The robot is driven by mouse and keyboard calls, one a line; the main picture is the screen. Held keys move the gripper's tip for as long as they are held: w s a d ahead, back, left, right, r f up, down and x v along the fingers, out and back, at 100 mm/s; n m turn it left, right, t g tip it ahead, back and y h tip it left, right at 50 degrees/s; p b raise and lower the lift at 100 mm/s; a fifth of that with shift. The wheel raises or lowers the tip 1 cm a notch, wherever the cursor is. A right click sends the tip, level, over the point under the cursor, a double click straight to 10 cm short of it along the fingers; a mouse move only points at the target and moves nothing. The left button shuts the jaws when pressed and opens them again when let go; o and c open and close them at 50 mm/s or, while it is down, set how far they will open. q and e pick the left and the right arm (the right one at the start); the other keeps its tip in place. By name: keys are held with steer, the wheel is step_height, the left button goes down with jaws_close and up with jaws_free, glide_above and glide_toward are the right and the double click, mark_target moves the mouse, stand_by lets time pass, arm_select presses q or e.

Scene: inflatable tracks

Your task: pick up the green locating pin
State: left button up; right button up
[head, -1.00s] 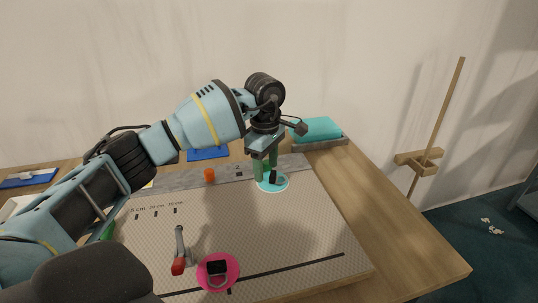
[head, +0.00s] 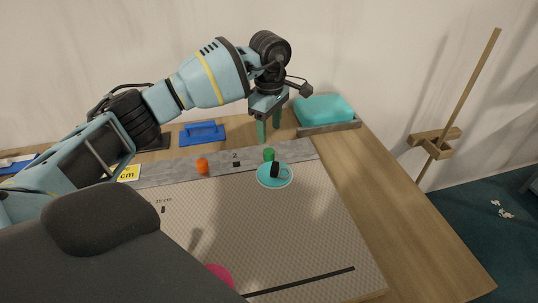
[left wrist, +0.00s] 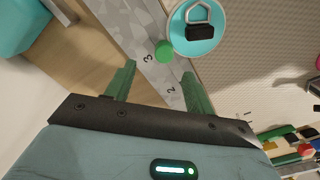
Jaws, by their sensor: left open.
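The green locating pin (head: 269,154) stands on the grey strip at the back of the board, just behind the round cyan disc (head: 264,181). It shows as a green round top (left wrist: 165,51) in the left wrist view, beside the disc's edge and near the printed 3. My left gripper (head: 269,138) is open and empty, with its two green fingers above and behind the pin. In the left wrist view, the pin lies beyond the fingertips (left wrist: 159,70), roughly between their lines and apart from both. My right gripper is not in view.
A black clip-like part (head: 275,170) sits on the cyan disc. An orange pin (head: 202,166) stands left on the grey strip. A teal block in a grey tray (head: 330,127) is at the back right. A blue tool (head: 202,133) lies behind the strip.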

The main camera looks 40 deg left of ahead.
mark_target(269, 150)
arm_select(q)
steer(key=shift+f, duration=0.9)
steer(key=shift+s+d+f+p, duration=0.1)
steer(key=shift+s+f+p, duration=0.1)
steer(key=shift+f, duration=1.1)
steer(key=shift+s+d+f+p, duration=0.1)
steer(key=shift+f+p, duration=0.1)
steer(key=shift+f, duration=1.1)
steer(key=c, duration=1.1)
step_height(269, 150, up, 10)
